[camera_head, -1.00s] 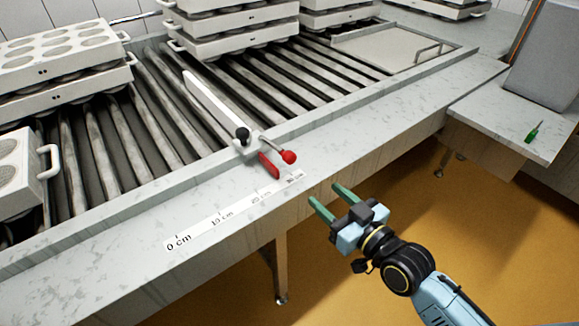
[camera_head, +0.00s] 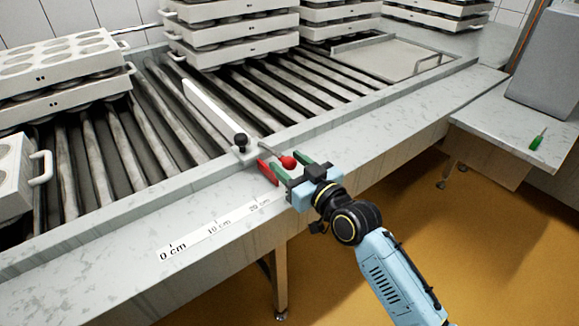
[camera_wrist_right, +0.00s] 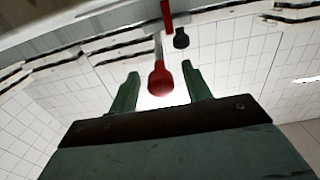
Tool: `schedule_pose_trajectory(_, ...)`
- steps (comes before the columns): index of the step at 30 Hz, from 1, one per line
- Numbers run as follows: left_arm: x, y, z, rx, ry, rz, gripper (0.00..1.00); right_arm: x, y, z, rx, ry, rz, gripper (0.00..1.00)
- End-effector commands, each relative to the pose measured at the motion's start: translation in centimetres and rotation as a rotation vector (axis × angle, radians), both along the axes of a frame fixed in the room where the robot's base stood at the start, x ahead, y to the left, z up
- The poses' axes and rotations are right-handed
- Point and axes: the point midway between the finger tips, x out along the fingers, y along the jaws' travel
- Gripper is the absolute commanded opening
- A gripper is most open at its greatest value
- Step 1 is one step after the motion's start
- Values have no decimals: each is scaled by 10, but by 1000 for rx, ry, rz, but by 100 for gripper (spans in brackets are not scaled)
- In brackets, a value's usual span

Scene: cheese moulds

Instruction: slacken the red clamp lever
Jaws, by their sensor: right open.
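The clamp lever has a red ball knob (camera_head: 288,162) on a metal rod, at the front rail of the roller conveyor. In the right wrist view the red knob (camera_wrist_right: 159,80) sits between my two green fingertips, with clear gaps on both sides. My right gripper (camera_head: 290,165) is open, its fingers on either side of the knob. A flat red piece (camera_head: 267,172) is just left of the fingers. A black knob (camera_head: 241,139) and a white guide bar (camera_head: 210,108) are fixed behind it. My left gripper is not in view.
A scale strip (camera_head: 215,229) marked in cm runs along the steel front edge. Stacks of white moulds (camera_head: 230,45) stand on the rollers behind. A side table (camera_head: 505,140) with a green-handled tool (camera_head: 538,140) is at the right.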

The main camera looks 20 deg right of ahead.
Motion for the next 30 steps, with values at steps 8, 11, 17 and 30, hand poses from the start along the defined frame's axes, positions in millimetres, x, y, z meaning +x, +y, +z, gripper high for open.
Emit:
schedule_pose_trajectory(8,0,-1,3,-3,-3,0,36,4,2,0,0,0,1,49)
schedule_pose_trajectory(11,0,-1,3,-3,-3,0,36,4,2,0,0,0,1,45)
schedule_pose_trajectory(17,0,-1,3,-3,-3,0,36,4,1,0,0,0,0,18)
schedule_pose_trajectory(30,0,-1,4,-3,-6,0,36,4,1,1,-1,3,0,0)
